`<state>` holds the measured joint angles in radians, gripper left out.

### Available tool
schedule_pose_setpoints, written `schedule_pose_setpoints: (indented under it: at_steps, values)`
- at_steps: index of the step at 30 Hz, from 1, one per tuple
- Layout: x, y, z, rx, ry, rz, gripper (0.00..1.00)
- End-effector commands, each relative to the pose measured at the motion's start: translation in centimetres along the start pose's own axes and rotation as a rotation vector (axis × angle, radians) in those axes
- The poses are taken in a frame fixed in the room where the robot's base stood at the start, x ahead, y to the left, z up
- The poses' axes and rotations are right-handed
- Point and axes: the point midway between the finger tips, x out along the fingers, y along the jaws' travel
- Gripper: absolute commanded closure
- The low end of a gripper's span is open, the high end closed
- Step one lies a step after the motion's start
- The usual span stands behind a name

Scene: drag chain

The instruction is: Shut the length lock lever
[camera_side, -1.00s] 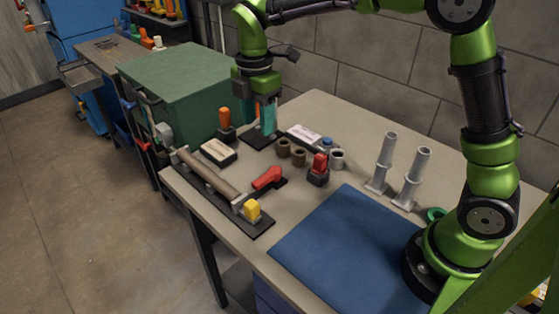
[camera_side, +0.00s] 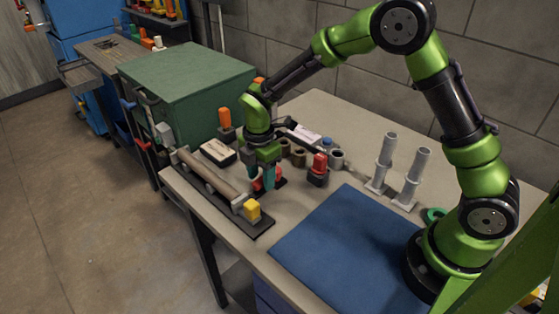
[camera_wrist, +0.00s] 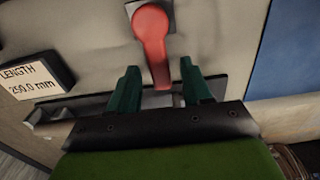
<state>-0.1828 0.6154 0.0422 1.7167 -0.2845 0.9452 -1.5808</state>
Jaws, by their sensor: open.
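The red lever (camera_wrist: 150,30) sits on a small square plate in the wrist view, its arm pointing down toward my gripper. In the side view the lever (camera_side: 278,175) is partly hidden behind my fingers. My gripper (camera_wrist: 159,66) is open, with one green finger on each side of the lever's free end. It also shows low over the lever in the side view (camera_side: 263,182). I cannot tell whether either finger touches the lever.
A display reading LENGTH 250.0 mm (camera_wrist: 35,82) stands left of the lever in the wrist view. A long bar fixture (camera_side: 208,178) with a yellow block (camera_side: 252,210) lies close by. A red-topped black block (camera_side: 318,172) stands right of my gripper. The blue mat (camera_side: 340,245) is clear.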

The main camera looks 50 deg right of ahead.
Motion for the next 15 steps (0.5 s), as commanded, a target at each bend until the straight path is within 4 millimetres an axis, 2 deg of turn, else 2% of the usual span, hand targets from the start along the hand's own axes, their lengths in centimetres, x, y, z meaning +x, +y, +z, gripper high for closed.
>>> schedule_pose_setpoints:
  at_steps: [9,11,15]
  values:
    - [0.34,-0.01,-0.02,0.000,0.000,0.000,0.51]
    - [0.32,0.00,-0.02,0.000,0.000,0.000,0.59]
    - [0.30,0.00,-0.03,0.000,0.000,0.000,0.80]
